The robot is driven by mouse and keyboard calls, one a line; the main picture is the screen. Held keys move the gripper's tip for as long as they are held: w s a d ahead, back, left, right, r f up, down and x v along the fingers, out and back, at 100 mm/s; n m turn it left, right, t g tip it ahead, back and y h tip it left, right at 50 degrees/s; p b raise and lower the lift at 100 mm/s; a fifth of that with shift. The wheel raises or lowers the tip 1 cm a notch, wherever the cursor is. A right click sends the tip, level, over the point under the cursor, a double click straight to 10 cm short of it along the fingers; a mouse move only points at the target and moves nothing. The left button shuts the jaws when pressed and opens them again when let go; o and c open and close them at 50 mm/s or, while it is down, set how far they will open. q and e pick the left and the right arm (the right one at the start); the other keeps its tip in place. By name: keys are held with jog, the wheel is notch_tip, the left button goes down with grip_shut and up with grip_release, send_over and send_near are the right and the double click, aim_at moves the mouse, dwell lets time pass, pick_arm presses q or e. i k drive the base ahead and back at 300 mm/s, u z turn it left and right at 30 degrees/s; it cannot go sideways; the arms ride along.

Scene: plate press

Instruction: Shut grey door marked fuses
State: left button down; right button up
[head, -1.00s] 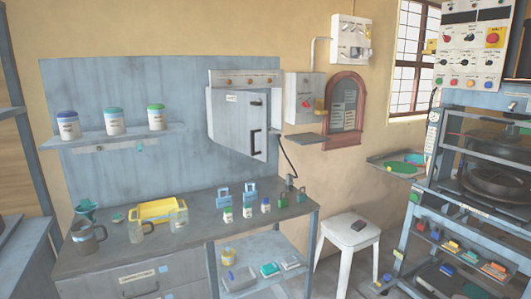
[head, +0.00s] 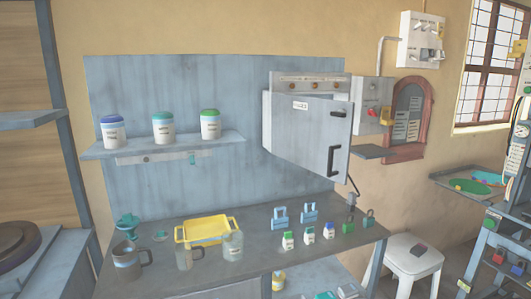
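The grey door (head: 308,135) belongs to a grey wall cabinet on the blue-grey back panel. It stands ajar, swung out toward me, hinged at its left edge. A small white label (head: 300,106) is near its top; its print is too small to read surely. A dark handle (head: 338,160) and a dark latch (head: 338,114) are on its right side. The cabinet's top strip (head: 310,86) shows above the door; the inside is hidden. Neither of my grippers is in view.
A workbench (head: 290,262) below holds a yellow tray (head: 208,231), mugs, small bottles and padlocks. A shelf (head: 160,146) with three jars is left of the door. A switch box (head: 371,104) is close right. A white stool (head: 412,262) stands right of the bench.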

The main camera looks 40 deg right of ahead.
aim_at(304, 134)
jog(key=z, duration=0.3)
jog(key=i, duration=0.9)
jog(key=z, duration=0.7)
